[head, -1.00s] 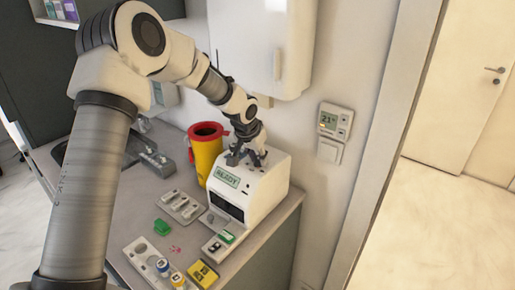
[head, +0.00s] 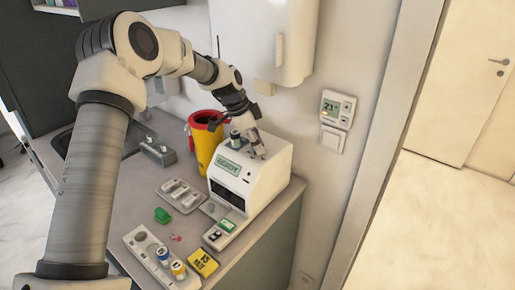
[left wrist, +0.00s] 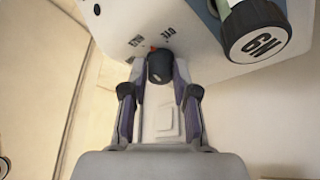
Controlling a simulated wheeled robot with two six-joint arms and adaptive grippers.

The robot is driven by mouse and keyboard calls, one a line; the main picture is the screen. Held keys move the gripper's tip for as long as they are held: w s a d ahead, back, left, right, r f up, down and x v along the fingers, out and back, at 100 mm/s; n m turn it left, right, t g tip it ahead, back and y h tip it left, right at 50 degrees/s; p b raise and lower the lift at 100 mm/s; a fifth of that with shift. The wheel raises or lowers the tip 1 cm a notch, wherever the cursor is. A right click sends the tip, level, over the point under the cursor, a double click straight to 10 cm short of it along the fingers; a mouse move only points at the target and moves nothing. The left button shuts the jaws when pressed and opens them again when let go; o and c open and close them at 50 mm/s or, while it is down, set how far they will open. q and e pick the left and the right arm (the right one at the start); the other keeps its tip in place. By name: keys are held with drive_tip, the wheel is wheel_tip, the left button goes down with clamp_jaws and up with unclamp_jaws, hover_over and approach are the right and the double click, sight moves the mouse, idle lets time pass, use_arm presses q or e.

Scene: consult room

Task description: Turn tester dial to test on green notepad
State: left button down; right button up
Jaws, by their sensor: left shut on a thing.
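The white tester (head: 262,185) stands at the counter's right end, its green screen reading READY. Its dial (left wrist: 160,68) is a small black knob with a red mark, beside short printed labels too small to read surely. My left gripper (head: 257,153) is at the tester's top right; in the left wrist view its fingers (left wrist: 159,92) are shut on the dial from both sides. A yellow pad (head: 203,262) with dark writing lies in front; I cannot surely make out a green notepad.
A yellow bin with a red rim (head: 205,135) stands left of the tester. The wall is close behind.

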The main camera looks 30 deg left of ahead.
use_arm(q)
drive_tip(key=m, duration=0.1)
drive_tip(key=m+g, duration=0.1)
drive_tip(key=m, duration=0.1)
drive_tip(key=shift+f+m+h, duration=0.25)
drive_tip(key=shift+m+h, duration=0.05)
drive_tip(key=shift+m, duration=0.1)
drive_tip(key=m+g, duration=0.2)
drive_tip(key=m, duration=0.2)
drive_tip(key=shift+m+p, duration=0.35)
drive_tip(key=shift+m, duration=0.05)
drive_tip(key=c, duration=0.9)
unclamp_jaws()
drive_tip(key=shift+w, duration=0.15)
drive_tip(key=shift+r, duration=0.15)
drive_tip(key=v, duration=1.1)
drive_tip(key=shift+w+a+r, duration=0.25)
drive_tip(key=shift+a, duration=0.05)
